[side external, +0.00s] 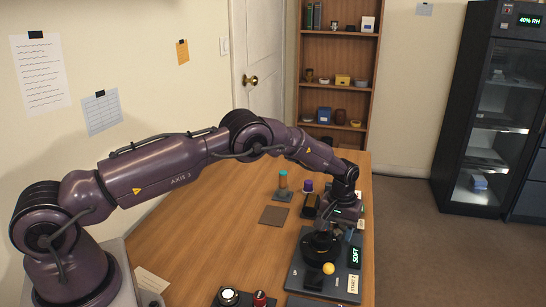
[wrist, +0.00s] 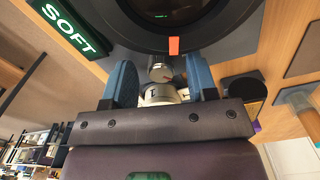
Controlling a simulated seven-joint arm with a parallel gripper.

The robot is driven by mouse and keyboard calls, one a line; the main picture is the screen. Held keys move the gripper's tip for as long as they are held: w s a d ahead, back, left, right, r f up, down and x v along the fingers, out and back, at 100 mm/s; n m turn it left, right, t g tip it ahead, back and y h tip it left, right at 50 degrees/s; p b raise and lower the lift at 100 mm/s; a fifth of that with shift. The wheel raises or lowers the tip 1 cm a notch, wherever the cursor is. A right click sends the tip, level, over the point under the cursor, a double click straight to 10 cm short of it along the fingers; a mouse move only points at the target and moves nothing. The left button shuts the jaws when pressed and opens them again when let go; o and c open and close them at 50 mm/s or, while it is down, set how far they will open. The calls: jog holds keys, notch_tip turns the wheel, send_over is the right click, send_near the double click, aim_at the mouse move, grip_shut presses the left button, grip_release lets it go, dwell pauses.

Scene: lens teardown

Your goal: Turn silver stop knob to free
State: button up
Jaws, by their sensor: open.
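The silver stop knob (wrist: 160,73) shows in the wrist view, a small round silver part with a thin red mark on its face. In the side external view, the knob is hidden by my gripper and the dark lens fixture (side external: 319,246).
White and red knobs (side external: 229,296) are in front.

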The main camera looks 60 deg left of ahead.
notch_tip(320, 180, up, 13)
jog(key=s+d+r+m, duration=0.1)
jog(key=s+r+m, duration=0.1)
jog(key=s+r, duration=0.4)
jog(key=s+r+m+t, duration=0.1)
jog(key=s+r+m, duration=0.2)
jog(key=s+r, duration=0.4)
jog(key=shift+s+d+r, duration=0.3)
jog(key=shift+s+d, duration=0.05)
jog(key=shift+s, duration=3.2)
jog(key=g, duration=0.1)
send_near(337, 231)
notch_tip(337, 231, down, 10)
jog(key=shift+r, duration=0.2)
